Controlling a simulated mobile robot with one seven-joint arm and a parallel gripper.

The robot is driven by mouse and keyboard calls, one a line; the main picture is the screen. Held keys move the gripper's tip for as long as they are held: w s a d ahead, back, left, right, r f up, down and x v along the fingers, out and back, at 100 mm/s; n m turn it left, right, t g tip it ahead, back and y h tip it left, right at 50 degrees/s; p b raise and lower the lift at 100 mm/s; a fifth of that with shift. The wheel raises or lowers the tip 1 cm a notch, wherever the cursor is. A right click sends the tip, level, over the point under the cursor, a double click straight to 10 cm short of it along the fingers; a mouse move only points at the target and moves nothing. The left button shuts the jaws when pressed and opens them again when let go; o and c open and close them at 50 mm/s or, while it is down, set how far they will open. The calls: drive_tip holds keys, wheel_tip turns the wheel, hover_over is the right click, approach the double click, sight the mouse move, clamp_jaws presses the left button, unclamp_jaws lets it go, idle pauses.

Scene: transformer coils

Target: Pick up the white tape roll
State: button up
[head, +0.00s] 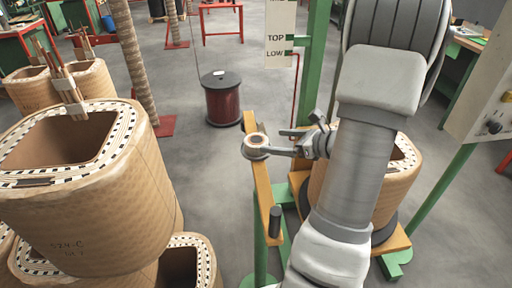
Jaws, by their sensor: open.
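The white tape roll (256,146) lies flat on the narrow wooden beam (262,188) of a green stand, near the middle of the head view. The fingers are spread apart. The nearer finger reaches the roll's right edge in the picture; I cannot tell whether it touches. The farther finger ends a little short of the roll.
A paper-wrapped coil (401,188) stands on the stand behind my arm. Large coils (95,215) fill the left side. A green post (314,60) stands behind my gripper. A dark red spool (222,100) stands on open floor.

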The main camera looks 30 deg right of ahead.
sight(257, 140)
drive_tip(key=x, duration=0.3)
drive_tip(key=b+x, duration=0.1)
drive_tip(key=x, duration=0.3)
drive_tip(key=shift+a+f, duration=0.1)
drive_tip(key=shift+a, duration=0.1)
drive_tip(key=shift+w+a+f, duration=0.1)
drive_tip(key=shift+w+f, duration=0.05)
drive_tip(key=shift+w, duration=0.35)
drive_tip(key=c, duration=1.2)
drive_tip(key=shift+o, duration=0.2)
